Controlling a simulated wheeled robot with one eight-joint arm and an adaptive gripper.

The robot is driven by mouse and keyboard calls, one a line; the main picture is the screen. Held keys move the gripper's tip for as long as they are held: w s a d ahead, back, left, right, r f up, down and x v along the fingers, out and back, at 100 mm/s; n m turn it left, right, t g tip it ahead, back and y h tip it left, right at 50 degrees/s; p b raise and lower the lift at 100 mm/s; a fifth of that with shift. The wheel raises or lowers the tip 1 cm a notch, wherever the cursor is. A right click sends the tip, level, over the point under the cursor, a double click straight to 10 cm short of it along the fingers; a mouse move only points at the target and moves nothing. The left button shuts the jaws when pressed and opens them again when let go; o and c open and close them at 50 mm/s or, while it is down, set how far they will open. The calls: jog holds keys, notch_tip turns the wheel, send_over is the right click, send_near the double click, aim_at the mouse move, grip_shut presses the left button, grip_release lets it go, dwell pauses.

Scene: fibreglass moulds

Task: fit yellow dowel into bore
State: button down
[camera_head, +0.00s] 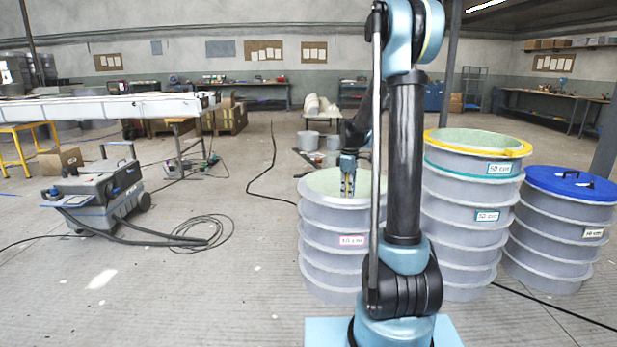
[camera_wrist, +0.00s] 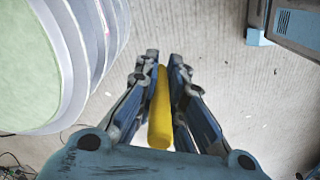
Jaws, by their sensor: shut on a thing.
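My gripper (camera_wrist: 177,66) is shut on the yellow dowel (camera_wrist: 161,112), which lies lengthwise between the fingers in the wrist view. In the head view, my gripper (camera_head: 347,188) points down over or in front of the pale green top of the left grey ribbed mould (camera_head: 334,230); I cannot tell its exact height. A little yellow shows between the fingers there. In the wrist view the ribbed mould (camera_wrist: 78,55) with its pale green face is at the left, apart from the dowel. I cannot make out the bore in either view.
A taller mould stack with a yellow rim (camera_head: 436,144) and a mould with a blue lid (camera_head: 570,183) stand to the right. A grey wheeled machine (camera_head: 100,195) with a coiled hose is at the left. Open floor lies between it and the moulds.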

jog(key=w+d+f+m, duration=0.1)
jog(key=f+m, duration=0.5)
jog(key=f, duration=0.4)
jog(key=w+d+f+m, duration=0.2)
jog(key=f+m, duration=0.5)
jog(key=f, duration=0.3)
jog(key=shift+w, duration=0.15)
jog(key=shift+f, duration=0.1)
